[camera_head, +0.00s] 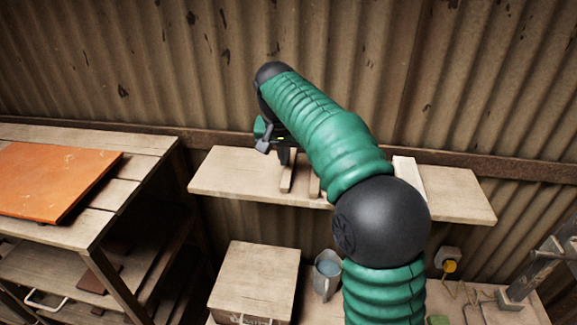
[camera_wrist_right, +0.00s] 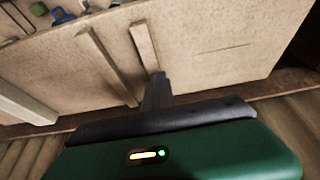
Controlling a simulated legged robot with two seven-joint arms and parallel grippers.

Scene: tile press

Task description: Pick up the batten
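Several pale wooden battens lie on the wall shelf. The left batten (camera_head: 288,178) in the head view shows in the right wrist view as the batten (camera_wrist_right: 145,45) nearest the finger. A second batten (camera_head: 314,186) lies just right of it, partly behind my arm; it also shows in the wrist view (camera_wrist_right: 104,66). A third batten (camera_head: 409,180) lies further right. My right gripper (camera_head: 281,152) is at the wall-side end of the left batten. In the wrist view its dark fingertip (camera_wrist_right: 157,88) overlaps that end; contact and finger gap are unclear. My left gripper is out of view.
The shelf (camera_head: 230,175) is against a corrugated wall (camera_head: 330,50). Below are a wooden box (camera_head: 255,280) and a grey jug (camera_head: 327,275). A rack at left holds an orange sheet (camera_head: 50,180). A metal press-like fixture (camera_head: 540,270) stands at lower right.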

